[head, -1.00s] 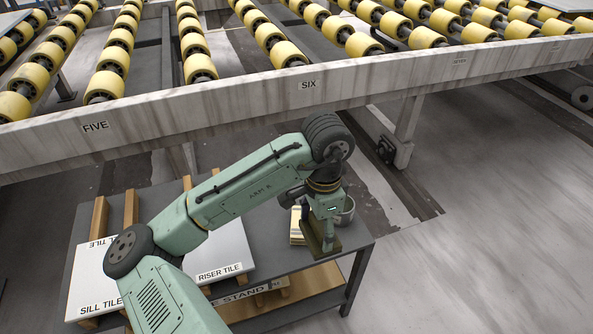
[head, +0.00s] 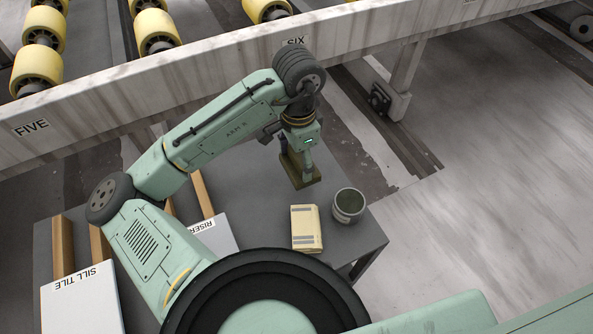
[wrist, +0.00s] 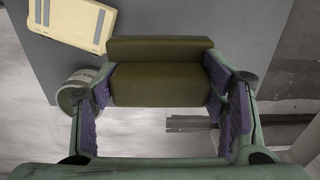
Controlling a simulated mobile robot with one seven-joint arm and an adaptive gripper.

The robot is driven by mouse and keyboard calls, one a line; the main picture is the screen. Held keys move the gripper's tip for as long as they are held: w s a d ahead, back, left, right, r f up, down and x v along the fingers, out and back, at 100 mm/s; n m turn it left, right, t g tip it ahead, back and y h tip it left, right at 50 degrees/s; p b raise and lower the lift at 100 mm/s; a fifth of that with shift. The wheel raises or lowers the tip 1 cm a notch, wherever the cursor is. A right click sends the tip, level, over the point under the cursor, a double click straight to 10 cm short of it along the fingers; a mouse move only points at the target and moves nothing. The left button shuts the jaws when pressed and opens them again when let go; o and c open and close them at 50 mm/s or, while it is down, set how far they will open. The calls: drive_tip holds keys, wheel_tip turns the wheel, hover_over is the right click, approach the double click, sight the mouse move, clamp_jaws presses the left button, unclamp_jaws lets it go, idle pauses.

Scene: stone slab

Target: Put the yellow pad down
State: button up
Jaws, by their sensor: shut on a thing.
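The yellow pad (head: 302,176) looks dark olive-yellow, a block with a raised part. My gripper (head: 296,158) is shut on it; its fingers press on the pad's two ends. In the wrist view, the purple-lined fingers of my gripper (wrist: 166,92) stand on either side of the pad (wrist: 160,84). In the head view the pad appears over the far edge of the grey table (head: 255,190), behind the can and the box. I cannot tell whether its underside touches the table.
A cream box with grey stripes (head: 306,229) and an open grey can (head: 348,206) stand on the table's right part. White tiles labelled SILL TILE (head: 83,298) and RISER (head: 212,235) lie on wooden bars at left. The roller conveyor's beam (head: 190,75) runs behind.

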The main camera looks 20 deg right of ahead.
sight(298, 156)
drive_tip(key=shift+f, duration=3.2)
drive_tip(key=shift+f, duration=0.15)
drive_tip(key=o, duration=1.5)
drive_tip(key=shift+c, duration=0.2)
wheel_tip(298, 156, up, 12)
drive_tip(key=shift+r, duration=0.15)
drive_tip(key=shift+s, duration=0.1)
